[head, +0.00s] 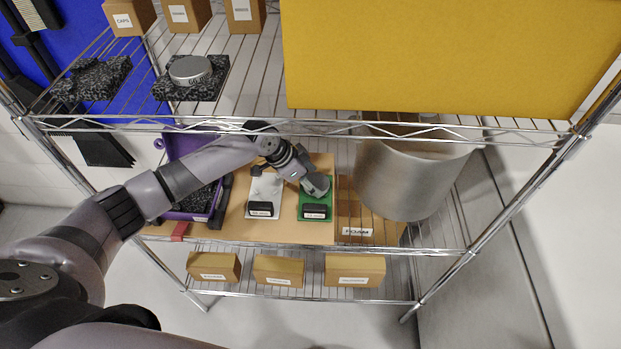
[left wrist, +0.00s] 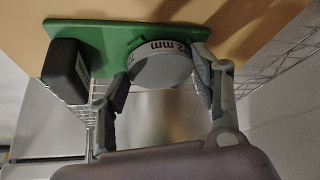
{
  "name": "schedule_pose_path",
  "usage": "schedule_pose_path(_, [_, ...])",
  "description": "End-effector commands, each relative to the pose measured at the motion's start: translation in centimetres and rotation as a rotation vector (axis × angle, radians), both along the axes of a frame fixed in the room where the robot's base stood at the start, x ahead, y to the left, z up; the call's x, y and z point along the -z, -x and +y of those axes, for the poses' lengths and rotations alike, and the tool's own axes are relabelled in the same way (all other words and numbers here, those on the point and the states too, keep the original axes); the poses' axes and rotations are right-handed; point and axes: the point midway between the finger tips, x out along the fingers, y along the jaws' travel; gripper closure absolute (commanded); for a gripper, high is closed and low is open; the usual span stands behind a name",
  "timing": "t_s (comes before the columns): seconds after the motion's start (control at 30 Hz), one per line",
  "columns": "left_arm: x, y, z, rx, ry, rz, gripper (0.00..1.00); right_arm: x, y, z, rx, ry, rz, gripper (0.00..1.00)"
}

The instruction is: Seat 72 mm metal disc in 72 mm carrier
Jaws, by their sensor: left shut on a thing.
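A round grey metal disc (left wrist: 160,70) with a white rim marked "mm" is between the fingers of my left gripper (left wrist: 161,78). In the head view the disc (head: 318,186) is over the green carrier (head: 305,194), and my left gripper (head: 309,179) reaches it from the upper left. The green carrier (left wrist: 110,38) has a black block (left wrist: 66,68) at one end. The disc overlaps the carrier's other end in the wrist view; I cannot tell whether it touches or sits in it. The seat is hidden behind the disc. My right gripper is out of view.
A white carrier (head: 264,188) stands left of the green one on the tan board (head: 236,212). A purple bin (head: 186,152) is further left and a large metal cylinder (head: 402,180) stands to the right. Another disc (head: 190,69) rests on foam on the upper shelf, whose front rail crosses above.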

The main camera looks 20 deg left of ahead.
Motion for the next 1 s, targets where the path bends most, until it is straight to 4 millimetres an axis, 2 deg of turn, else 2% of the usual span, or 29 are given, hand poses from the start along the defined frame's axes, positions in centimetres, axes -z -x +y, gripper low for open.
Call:
schedule_pose_path(0.43, [0.32,0.05,-0.03,0.001,0.001,0.001,0.75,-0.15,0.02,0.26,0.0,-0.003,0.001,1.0])
schedule_pose_path(0.47, [0.33,0.06,-0.02,0.0,0.0,0.001,0.41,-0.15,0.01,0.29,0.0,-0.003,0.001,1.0])
schedule_pose_path(0.8, [0.32,0.04,0.01,0.0,-0.001,0.001,0.19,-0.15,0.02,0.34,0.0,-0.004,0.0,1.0])
schedule_pose_path(1.0, [0.28,0.02,0.03,0.0,0.0,0.0,0.19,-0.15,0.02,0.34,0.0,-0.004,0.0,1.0])
